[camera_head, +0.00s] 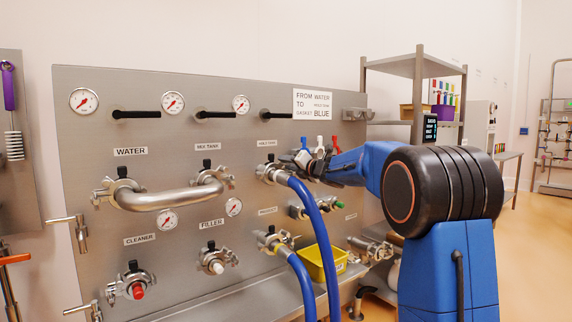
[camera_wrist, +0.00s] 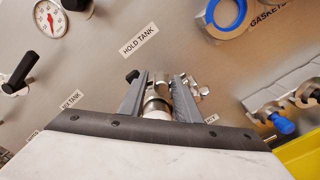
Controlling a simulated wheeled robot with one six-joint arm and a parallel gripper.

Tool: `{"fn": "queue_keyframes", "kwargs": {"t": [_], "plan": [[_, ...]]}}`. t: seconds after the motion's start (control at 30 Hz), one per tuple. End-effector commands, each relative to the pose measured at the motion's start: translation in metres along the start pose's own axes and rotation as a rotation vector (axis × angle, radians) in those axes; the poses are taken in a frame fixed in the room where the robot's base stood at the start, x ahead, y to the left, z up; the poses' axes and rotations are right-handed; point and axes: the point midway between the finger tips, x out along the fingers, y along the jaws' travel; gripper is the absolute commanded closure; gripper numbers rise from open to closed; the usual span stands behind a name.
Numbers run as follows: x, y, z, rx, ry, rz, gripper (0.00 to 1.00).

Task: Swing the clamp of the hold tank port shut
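The hold tank port (camera_head: 268,172) is a steel fitting on the panel under the HOLD TANK label (camera_head: 267,143). A blue hose (camera_head: 307,215) runs down from it. In the wrist view, the steel port parts (camera_wrist: 157,98) show between my gripper's fingers, and clamp metal (camera_wrist: 194,88) shows by the right finger. My gripper (camera_wrist: 158,92), also in the head view (camera_head: 287,160), has its fingers apart, one on each side of the fitting. I cannot tell whether they touch it. The clamp's exact position is partly hidden by the fingers.
A curved steel pipe (camera_head: 165,196) is at the left of the panel. Another blue hose (camera_head: 300,275) hangs from a lower port. A yellow bin (camera_head: 322,262) sits below right. A blue ring (camera_wrist: 228,14) is at upper right.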

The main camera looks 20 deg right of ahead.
Motion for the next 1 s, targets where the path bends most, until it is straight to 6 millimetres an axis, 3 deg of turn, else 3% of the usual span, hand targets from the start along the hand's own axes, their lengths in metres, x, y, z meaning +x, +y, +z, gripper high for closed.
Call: {"fn": "queue_keyframes", "kwargs": {"t": [0.5, 1.0], "plan": [[-0.074, -0.001, -0.001, 0.000, 0.001, -0.003, 0.66], [-0.081, -0.001, -0.001, 0.001, 0.002, -0.001, 0.66]]}}
